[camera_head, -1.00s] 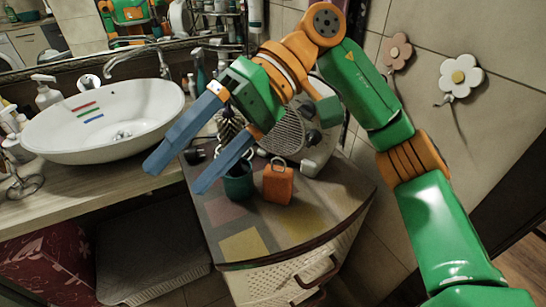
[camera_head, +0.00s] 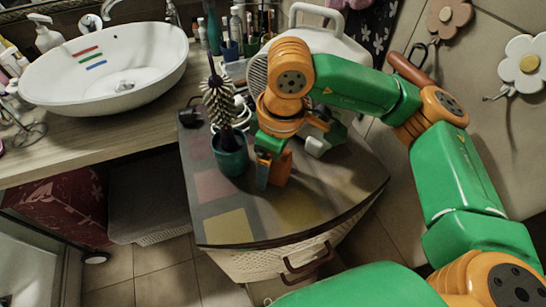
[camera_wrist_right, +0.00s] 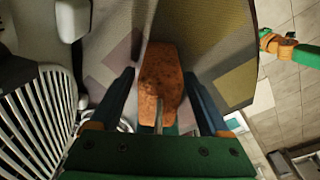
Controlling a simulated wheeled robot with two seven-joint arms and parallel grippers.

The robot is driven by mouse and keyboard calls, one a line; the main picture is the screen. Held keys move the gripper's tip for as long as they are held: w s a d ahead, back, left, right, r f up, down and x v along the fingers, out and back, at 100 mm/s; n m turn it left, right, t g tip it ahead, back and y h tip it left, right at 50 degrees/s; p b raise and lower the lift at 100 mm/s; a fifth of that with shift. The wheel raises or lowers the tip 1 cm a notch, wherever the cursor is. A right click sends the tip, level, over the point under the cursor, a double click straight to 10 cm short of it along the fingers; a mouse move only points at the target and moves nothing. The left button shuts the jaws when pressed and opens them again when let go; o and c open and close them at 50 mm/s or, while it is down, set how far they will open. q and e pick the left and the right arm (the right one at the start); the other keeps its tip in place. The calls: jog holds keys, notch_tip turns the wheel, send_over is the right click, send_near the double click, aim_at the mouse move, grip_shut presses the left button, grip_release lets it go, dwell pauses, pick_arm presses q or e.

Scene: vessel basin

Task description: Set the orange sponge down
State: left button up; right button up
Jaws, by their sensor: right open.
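The orange sponge (camera_head: 283,167) stands on the patterned top of the corner cabinet (camera_head: 290,222), partly hidden in the head view by my right gripper (camera_head: 265,172). In the right wrist view the sponge (camera_wrist_right: 160,82) lies between the two blue fingers of my right gripper (camera_wrist_right: 162,92), with a thin metal loop at its near end. The fingers are open, with a visible gap to the sponge on each side. My left gripper is not in view.
A green cup (camera_head: 231,158) with a dark-handled brush (camera_head: 218,100) stands just left of the sponge. A grey-and-white heater (camera_head: 318,40) is behind. The white basin (camera_head: 125,65) is at the left. The cabinet's front top is clear.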

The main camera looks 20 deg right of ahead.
jog(key=shift+d+f, duration=0.15)
jog(key=shift+d, duration=0.05)
jog(key=shift+a, duration=0.1)
grip_shut()
